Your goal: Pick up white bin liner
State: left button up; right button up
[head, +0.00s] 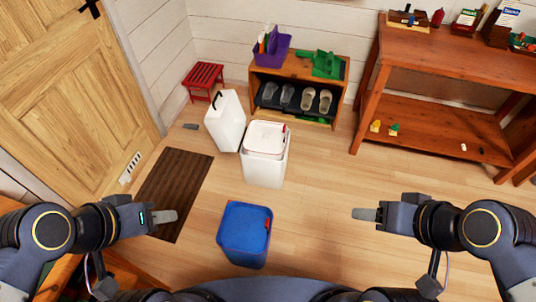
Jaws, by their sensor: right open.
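A white bin liner (225,122), a tall box-like container with a dark handle at its top, stands tilted-looking on the floor. A white lidded bin (264,162) with a red detail on its rim stands just to its right. My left gripper (168,216) is in front of the liner and lower left in the head view, apart from everything; its fingers overlap, so I cannot see whether it is open. My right gripper (362,214) is open and empty, to the right of the bin, apart from it.
A blue bin (243,236) stands close in front of me. A dark mat (178,190) lies by the wooden door (70,90). A red stool (204,78), a shoe shelf (297,97) and a wooden workbench (437,62) are at the back. The floor at centre right is clear.

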aim_at(263, 139)
jog(key=i+l+u, duration=0.15)
jog(key=l+u, duration=0.2)
jog(key=i+l+u, duration=0.1)
jog(key=l+u, duration=0.25)
jog(key=l, duration=0.15)
jog(key=l+u, duration=0.35)
jog(key=l, duration=0.15)
jog(key=i+l+u, duration=0.3)
jog(key=l+u, duration=0.35)
jog(key=i+l+u, duration=0.15)
jog(key=l+u, duration=0.15)
jog(key=l, duration=0.2)
jog(key=l+u, duration=0.35)
jog(key=i+l, duration=0.05)
jog(key=l, duration=0.05)
